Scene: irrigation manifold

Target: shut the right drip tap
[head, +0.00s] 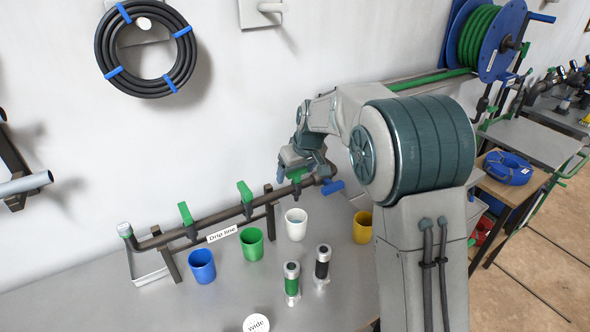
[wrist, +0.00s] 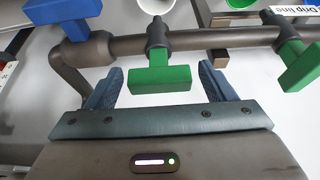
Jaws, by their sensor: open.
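The right drip tap has a green bar handle (wrist: 160,79) on a short dark stem from the brown pipe (wrist: 220,41). In the wrist view the bar lies roughly along the pipe. My gripper (wrist: 162,71) is open, with one blue finger on each side of this handle and a gap on both sides. In the head view the tap's handle (head: 297,174) is partly hidden by my gripper. Two other green tap handles, the middle (head: 245,192) and the left (head: 185,213), stand along the pipe. Whether water runs from the right tap cannot be seen.
A blue handle (head: 333,187) sits at the pipe's right end, close to my gripper. Below the pipe stand a white cup (head: 296,229), a green cup (head: 252,247), a blue cup (head: 202,270) and a yellow cup (head: 362,230).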

